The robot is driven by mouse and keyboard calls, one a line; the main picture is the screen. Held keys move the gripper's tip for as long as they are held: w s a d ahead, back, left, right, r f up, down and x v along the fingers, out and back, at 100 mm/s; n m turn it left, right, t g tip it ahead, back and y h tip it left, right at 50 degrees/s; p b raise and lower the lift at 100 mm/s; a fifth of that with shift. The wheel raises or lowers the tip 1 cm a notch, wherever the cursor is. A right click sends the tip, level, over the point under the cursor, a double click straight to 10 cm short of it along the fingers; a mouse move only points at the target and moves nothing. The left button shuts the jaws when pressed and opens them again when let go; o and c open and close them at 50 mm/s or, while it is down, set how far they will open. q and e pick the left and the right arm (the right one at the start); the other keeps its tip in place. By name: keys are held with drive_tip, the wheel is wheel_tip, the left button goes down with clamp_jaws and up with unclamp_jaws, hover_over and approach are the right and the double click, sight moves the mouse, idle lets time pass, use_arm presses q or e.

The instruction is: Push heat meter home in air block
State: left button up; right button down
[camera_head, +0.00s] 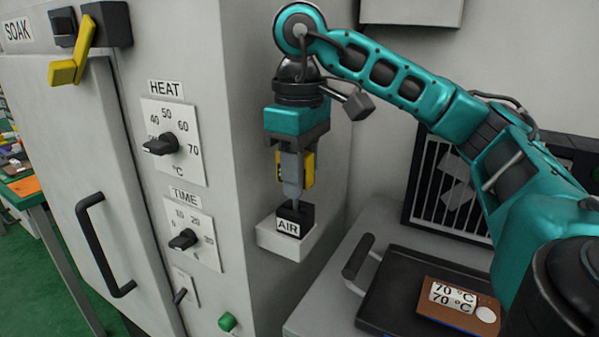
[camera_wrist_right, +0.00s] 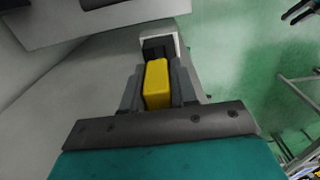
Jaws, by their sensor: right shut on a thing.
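The yellow heat meter (camera_head: 309,170) is between the fingers of my right gripper (camera_head: 292,195), which is shut on it and points down. The meter also shows in the right wrist view (camera_wrist_right: 157,84), with a grey finger on each side. The black air block (camera_head: 307,211), labelled AIR, sits on a white bracket on the cabinet's side, directly below the fingers. It shows beyond the meter in the right wrist view (camera_wrist_right: 158,48). The fingers hide the meter's lower end, so I cannot tell how deep it sits in the block. My left gripper is not in view.
The grey cabinet carries a HEAT dial (camera_head: 160,144), a TIME dial (camera_head: 183,239), a black door handle (camera_head: 104,245) and a yellow SOAK lever (camera_head: 75,55). A dark tray (camera_head: 395,285) with a brown 70 °C card (camera_head: 458,304) lies at right, near a vent grille (camera_head: 440,190).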

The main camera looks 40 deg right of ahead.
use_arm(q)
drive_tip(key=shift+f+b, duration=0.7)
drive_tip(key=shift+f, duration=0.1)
use_arm(e)
drive_tip(key=shift+f, duration=0.9)
drive_tip(key=c, duration=0.8)
unclamp_jaws()
drive_tip(key=shift+r+p, duration=0.4)
drive_tip(key=shift+r, duration=0.15)
wheel_tip(320, 180, up, 6)
drive_tip(key=p, duration=0.4)
drive_tip(key=shift+f, duration=0.1)
wheel_tip(320, 180, up, 6)
drive_tip(key=p, duration=0.4)
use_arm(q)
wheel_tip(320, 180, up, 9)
